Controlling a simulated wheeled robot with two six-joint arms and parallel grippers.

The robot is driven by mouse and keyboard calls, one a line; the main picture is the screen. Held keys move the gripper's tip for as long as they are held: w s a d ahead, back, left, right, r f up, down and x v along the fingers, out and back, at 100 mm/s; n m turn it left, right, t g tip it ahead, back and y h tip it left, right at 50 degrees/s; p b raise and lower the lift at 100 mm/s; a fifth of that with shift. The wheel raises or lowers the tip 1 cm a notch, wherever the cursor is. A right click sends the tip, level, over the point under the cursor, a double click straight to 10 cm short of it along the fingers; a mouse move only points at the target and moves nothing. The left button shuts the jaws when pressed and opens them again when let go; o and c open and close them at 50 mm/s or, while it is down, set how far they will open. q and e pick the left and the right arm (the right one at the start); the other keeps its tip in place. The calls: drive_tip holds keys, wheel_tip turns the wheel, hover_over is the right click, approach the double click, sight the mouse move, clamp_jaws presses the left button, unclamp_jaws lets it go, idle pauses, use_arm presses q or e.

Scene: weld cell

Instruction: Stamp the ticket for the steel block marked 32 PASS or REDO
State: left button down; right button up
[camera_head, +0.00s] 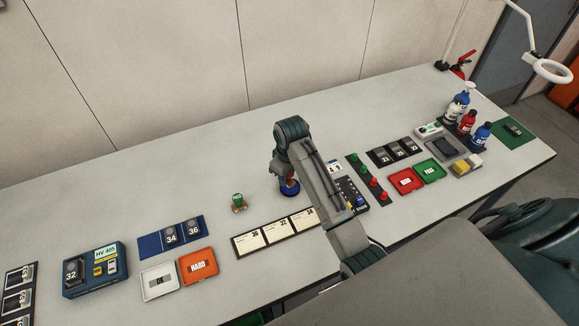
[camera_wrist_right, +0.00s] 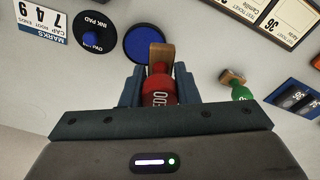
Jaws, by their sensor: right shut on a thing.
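My right gripper (camera_head: 287,186) is shut on the red REDO stamp (camera_wrist_right: 160,92), with its wooden foot (camera_wrist_right: 161,54) pointing away from the jaws. The foot overlaps the edge of the round blue ink pad (camera_wrist_right: 140,42) in the wrist view; I cannot tell if they touch. The green stamp (camera_head: 238,202) stands on the table to the left, and also shows in the wrist view (camera_wrist_right: 240,92). The block marked 32 (camera_head: 72,272) sits on the blue HV 405 tester (camera_head: 97,286). The ticket strip (camera_head: 262,240) holds three cards; the arm is close to its right end. My left gripper is out of view.
Blocks 34 and 36 lie on a blue mat (camera_head: 150,245). A white tray (camera_head: 160,281) and an orange HARD tray (camera_head: 198,266) are below it. Red (camera_head: 405,181) and green (camera_head: 429,171) trays, bottles (camera_head: 467,122) and a lamp (camera_head: 552,72) are right. The back table is clear.

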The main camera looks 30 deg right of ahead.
sight(278, 234)
drive_tip(key=s+a+n+g+y, duration=0.1)
drive_tip(key=s+a+n, duration=0.7)
drive_tip(key=s+n, duration=0.5)
drive_tip(key=shift+n, duration=0.9)
drive_tip(key=shift+w+a+f, duration=0.1)
drive_tip(key=shift+w+f, duration=0.25)
drive_tip(key=shift+f, duration=0.65)
drive_tip(key=shift+w+f, duration=0.35)
drive_tip(key=shift+f, duration=0.7)
drive_tip(key=shift+w+a+f, duration=0.1)
drive_tip(key=shift+w+f, duration=0.25)
drive_tip(key=shift+f, duration=0.65)
drive_tip(key=shift+s+f, duration=0.1)
drive_tip(key=shift+f, duration=0.55)
wheel_tip(278, 234, up, 7)
